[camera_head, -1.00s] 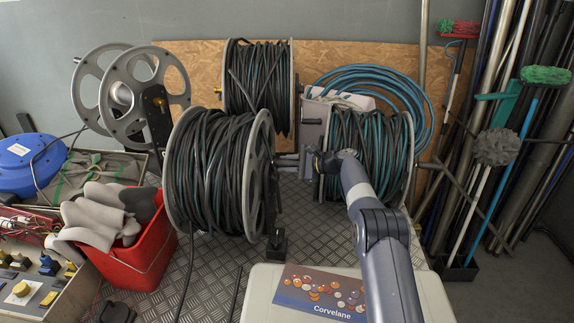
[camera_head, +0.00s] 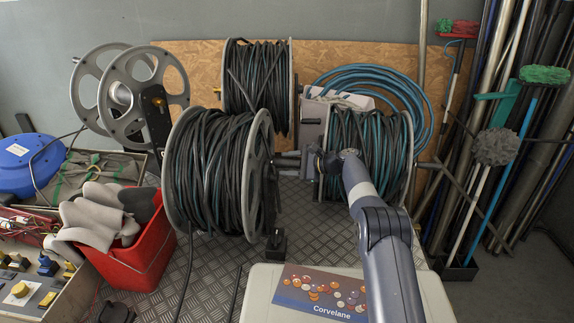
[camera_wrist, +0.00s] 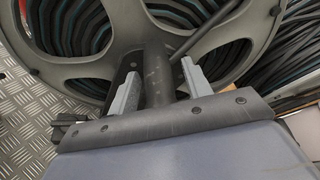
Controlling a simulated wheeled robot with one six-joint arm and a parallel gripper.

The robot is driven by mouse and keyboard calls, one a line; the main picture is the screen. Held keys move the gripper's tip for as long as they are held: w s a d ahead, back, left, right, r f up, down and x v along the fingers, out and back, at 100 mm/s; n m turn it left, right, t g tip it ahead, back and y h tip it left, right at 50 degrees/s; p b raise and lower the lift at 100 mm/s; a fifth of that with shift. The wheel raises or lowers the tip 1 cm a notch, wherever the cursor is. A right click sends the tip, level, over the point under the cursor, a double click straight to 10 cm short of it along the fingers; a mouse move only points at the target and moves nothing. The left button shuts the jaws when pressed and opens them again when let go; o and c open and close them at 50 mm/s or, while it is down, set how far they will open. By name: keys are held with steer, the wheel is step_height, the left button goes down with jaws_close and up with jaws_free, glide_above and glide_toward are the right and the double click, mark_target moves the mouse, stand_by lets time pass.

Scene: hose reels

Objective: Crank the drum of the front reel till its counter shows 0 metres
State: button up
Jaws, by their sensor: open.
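The front reel (camera_head: 214,170) is a large drum wound with dark hose between grey flanges. Its spoked right flange also fills much of the wrist view (camera_wrist: 120,50). My gripper (camera_head: 280,163) reaches in from the right, level with that flange's hub side. In the wrist view, my gripper (camera_wrist: 160,70) has its two grey fingers apart, with a dark round bar (camera_wrist: 158,85), which looks like the crank handle, between them. Gaps show beside the bar, so the jaws are around it but not closed on it. I cannot make out any counter reading.
Another full reel (camera_head: 258,85) stands behind, and a third (camera_head: 368,150) stands right, close behind my wrist. An empty reel (camera_head: 128,100) is at back left. A red bin (camera_head: 140,255) with gloves sits left of the front reel. A pale case (camera_head: 420,300) lies in front.

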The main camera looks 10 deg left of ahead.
steer(key=b+v, duration=0.2)
steer(key=v, duration=0.8)
steer(key=shift+r, duration=0.1)
steer(key=p+x, duration=0.2)
steer(key=x, duration=0.8)
steer(key=shift+w+a+f, duration=0.1)
steer(key=shift+a+f, duration=0.1)
steer(key=shift+a, duration=0.15)
